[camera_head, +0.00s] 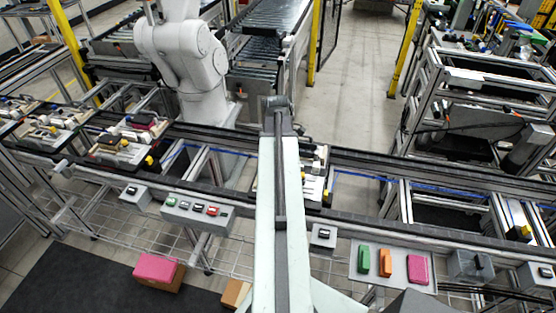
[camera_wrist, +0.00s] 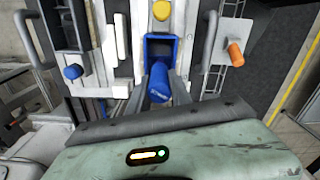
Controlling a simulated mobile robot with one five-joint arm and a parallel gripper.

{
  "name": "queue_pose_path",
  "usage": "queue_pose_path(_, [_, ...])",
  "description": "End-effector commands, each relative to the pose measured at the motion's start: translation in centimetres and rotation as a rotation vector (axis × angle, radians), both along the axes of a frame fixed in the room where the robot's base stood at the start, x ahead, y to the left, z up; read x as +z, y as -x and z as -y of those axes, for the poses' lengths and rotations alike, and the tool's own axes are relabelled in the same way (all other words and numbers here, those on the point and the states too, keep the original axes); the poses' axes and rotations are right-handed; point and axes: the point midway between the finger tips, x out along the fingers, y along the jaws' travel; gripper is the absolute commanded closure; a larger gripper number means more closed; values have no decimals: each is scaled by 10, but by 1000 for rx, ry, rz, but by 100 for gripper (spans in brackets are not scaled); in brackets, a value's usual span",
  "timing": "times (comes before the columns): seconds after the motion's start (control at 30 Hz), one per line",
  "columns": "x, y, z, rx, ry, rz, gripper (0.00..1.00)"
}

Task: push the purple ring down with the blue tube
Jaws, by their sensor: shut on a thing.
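My gripper (camera_wrist: 160,78) is shut on the blue tube (camera_wrist: 158,86) in the wrist view. The tube's near end faces the camera, and its far end points toward a blue square holder (camera_wrist: 160,43) on the pallet fixture (camera_wrist: 121,40). I cannot tell whether the tube is inside the holder or in front of it. I cannot make out the purple ring in either view. In the head view my arm hides the gripper and the tube, and a pallet (camera_head: 313,188) shows partly behind it.
In the wrist view, a yellow peg (camera_wrist: 162,10), an orange peg (camera_wrist: 236,53) and a blue knob (camera_wrist: 73,71) surround the holder. In the head view, more pallets (camera_head: 125,148) stand left on the conveyor (camera_head: 365,165). A white robot arm (camera_head: 185,60) stands behind; a button panel (camera_head: 392,262) sits in front.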

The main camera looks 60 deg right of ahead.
Motion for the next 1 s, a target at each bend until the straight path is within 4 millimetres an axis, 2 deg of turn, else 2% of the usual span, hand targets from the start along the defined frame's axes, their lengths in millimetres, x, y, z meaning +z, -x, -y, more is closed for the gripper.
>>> queue_pose_path(1.0, [-8,-1,0,1,0,0,100])
